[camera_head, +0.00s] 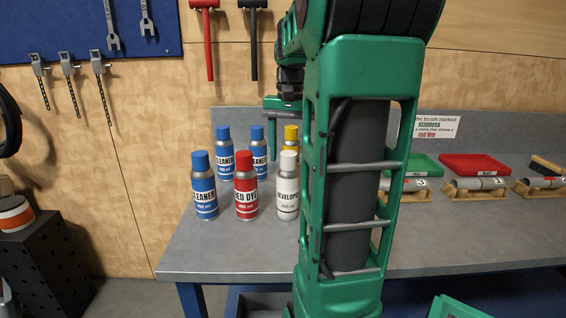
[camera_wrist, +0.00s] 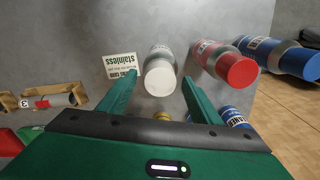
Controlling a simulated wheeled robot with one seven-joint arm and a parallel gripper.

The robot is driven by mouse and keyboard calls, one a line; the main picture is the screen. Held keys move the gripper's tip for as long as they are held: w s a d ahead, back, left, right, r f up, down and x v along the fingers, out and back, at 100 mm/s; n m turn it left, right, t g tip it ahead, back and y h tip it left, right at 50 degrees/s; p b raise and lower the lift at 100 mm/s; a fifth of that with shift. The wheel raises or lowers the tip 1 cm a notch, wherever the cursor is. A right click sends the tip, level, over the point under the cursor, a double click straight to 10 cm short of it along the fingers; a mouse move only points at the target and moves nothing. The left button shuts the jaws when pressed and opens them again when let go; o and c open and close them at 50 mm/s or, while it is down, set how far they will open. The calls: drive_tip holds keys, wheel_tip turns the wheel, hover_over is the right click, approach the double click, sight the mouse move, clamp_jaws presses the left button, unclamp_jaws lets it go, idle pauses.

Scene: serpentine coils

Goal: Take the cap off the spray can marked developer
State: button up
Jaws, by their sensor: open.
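In the wrist view the white cap (camera_wrist: 160,78) shows end-on, in line with the gap between my fingers. My gripper (camera_wrist: 160,80) is open and empty, one finger on each side of the cap in the picture. I cannot tell how far the fingertips are from it.
A red dye can (camera_head: 246,198) stands just left of the developer can. Blue cleaner cans (camera_head: 204,197) and a yellow-capped can (camera_head: 291,134) stand around and behind. Green (camera_head: 418,165) and red (camera_head: 475,166) trays, parts on wooden stands and a sign (camera_head: 437,127) are to the right.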

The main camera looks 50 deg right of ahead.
drive_tip(key=shift+f, duration=0.4)
drive_tip(key=shift+c, duration=0.2)
drive_tip(key=c, duration=1)
drive_tip(key=shift+r, duration=0.15)
